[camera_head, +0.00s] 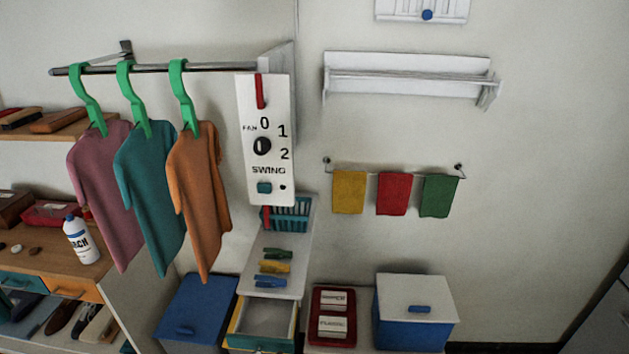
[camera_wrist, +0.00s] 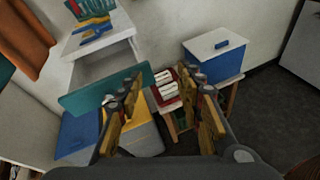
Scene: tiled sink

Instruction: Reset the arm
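My gripper (camera_wrist: 165,100) shows in the wrist view, with its yellow and dark fingers spread wide apart. It is open and nothing sits between the fingers. It hangs in the air above and in front of the open drawer (camera_wrist: 103,92) with the teal front and a red tray (camera_wrist: 168,94) with white packets. My gripper and arm do not show in the head view.
Three shirts (camera_head: 198,200) hang on green hangers from a rail. A white fan panel (camera_head: 265,140) hangs beside them. A blue box with a white lid (camera_head: 415,315) stands at right. Another blue box (camera_head: 195,310) stands left of the drawer. The floor (camera_wrist: 265,110) at right looks clear.

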